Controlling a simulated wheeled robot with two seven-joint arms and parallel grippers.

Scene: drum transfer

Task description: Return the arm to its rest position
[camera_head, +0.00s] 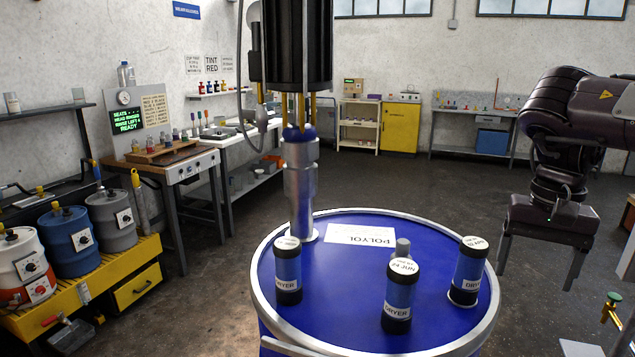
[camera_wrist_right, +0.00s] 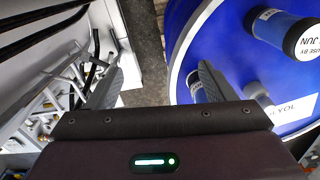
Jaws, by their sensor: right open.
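My right gripper (camera_head: 535,272) hangs at the right of the head view, fingers pointing down, apart and empty. It is to the right of the blue drum (camera_head: 335,290). In the right wrist view its two fingers (camera_wrist_right: 160,72) stand wide apart with nothing between them, and the drum rim (camera_wrist_right: 180,45) is close beside one finger. Three dryer cylinders stand on the drum lid: a left one (camera_head: 288,273), a middle one (camera_head: 399,298) and a right one (camera_head: 468,272). My left gripper is not in view.
A metal pump tube (camera_head: 300,190) rises from the drum lid. A yellow bench (camera_head: 95,285) with several small drums is at the left. A green-handled tap (camera_head: 611,305) is at the lower right edge. The floor behind the drum is clear.

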